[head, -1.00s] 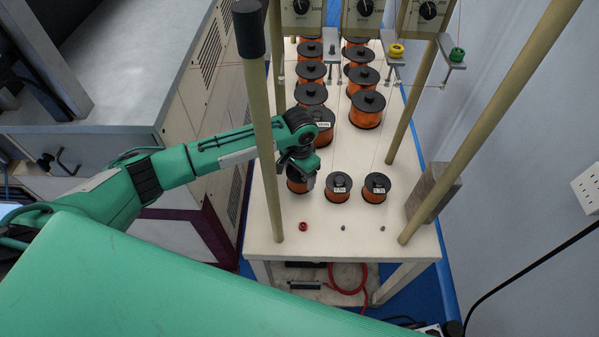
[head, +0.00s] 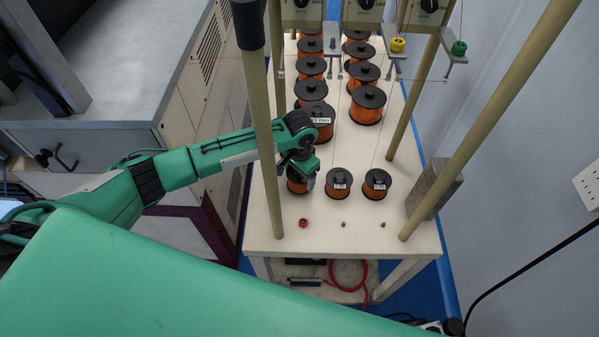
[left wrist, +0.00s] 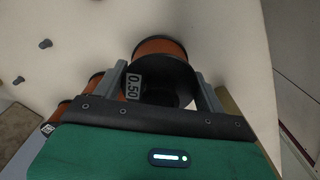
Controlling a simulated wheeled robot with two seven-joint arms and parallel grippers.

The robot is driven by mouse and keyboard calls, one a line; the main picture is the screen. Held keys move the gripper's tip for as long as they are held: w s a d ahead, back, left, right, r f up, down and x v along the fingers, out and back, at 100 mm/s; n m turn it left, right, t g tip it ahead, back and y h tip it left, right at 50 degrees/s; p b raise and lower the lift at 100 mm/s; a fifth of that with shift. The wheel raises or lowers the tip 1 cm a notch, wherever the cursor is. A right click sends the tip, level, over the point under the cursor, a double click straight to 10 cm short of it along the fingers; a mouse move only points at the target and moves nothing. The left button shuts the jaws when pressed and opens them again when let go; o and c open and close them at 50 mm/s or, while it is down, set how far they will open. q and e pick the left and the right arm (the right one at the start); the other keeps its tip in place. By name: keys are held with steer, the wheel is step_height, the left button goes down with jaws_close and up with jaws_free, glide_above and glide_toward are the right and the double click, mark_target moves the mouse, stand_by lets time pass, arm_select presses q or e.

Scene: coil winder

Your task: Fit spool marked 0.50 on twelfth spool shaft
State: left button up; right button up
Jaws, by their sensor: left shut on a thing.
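My left gripper (head: 300,170) reaches down over the near left of the white table. It is shut on an orange spool with black flanges (head: 298,186). In the left wrist view, this spool (left wrist: 163,48) sits between the two fingers (left wrist: 160,88), and its label reads 0.50. In the head view, the gripper partly covers it. It appears upright; I cannot tell whether it touches the table. I cannot make out which shaft is the twelfth. My right gripper is not in view.
Two smaller labelled spools (head: 339,184) (head: 376,184) stand to the right. Two rows of larger spools (head: 367,104) run behind. A red-ringed peg (head: 303,223) and two dark pegs (head: 343,224) (head: 383,224) line the front. Tan posts (head: 273,150) (head: 480,135) flank the table (head: 335,240).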

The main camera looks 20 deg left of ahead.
arm_select(q)
steer(key=shift+f, duration=0.35)
steer(key=shift+f, duration=0.25)
steer(key=shift+f+b, duration=0.35)
steer(key=shift+f, duration=0.25)
steer(key=o, duration=1.4)
steer(key=shift+o, duration=0.6)
steer(key=shift+f, duration=0.1)
step_height(320, 180, up, 14)
steer(key=shift+b, duration=1.1)
